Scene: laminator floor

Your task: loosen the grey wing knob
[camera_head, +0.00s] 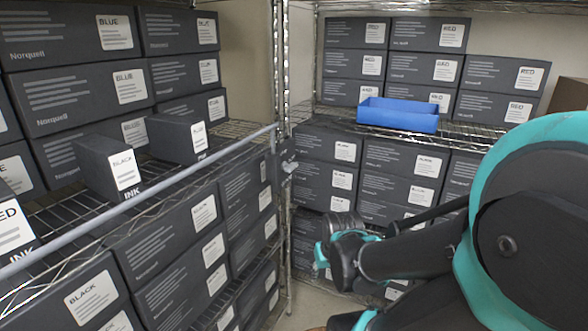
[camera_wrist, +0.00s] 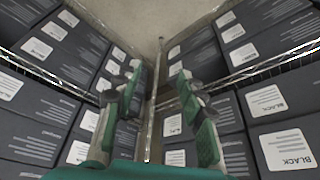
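A small grey fitting (camera_head: 289,164), which looks like the wing knob, sits on the corner post of the left rack in the head view. It is close to the far end of a long grey bar (camera_head: 150,193) across the rack's front. It is too small to make out its wings or angle. In the wrist view I cannot pick the knob out.
Wire racks with dark ink boxes fill the left and back. A black-label box (camera_head: 107,166) stands on the left shelf behind the bar. A blue bin (camera_head: 398,114) sits on the back shelf. A metal post (camera_wrist: 154,105) shows between my fingers in the wrist view.

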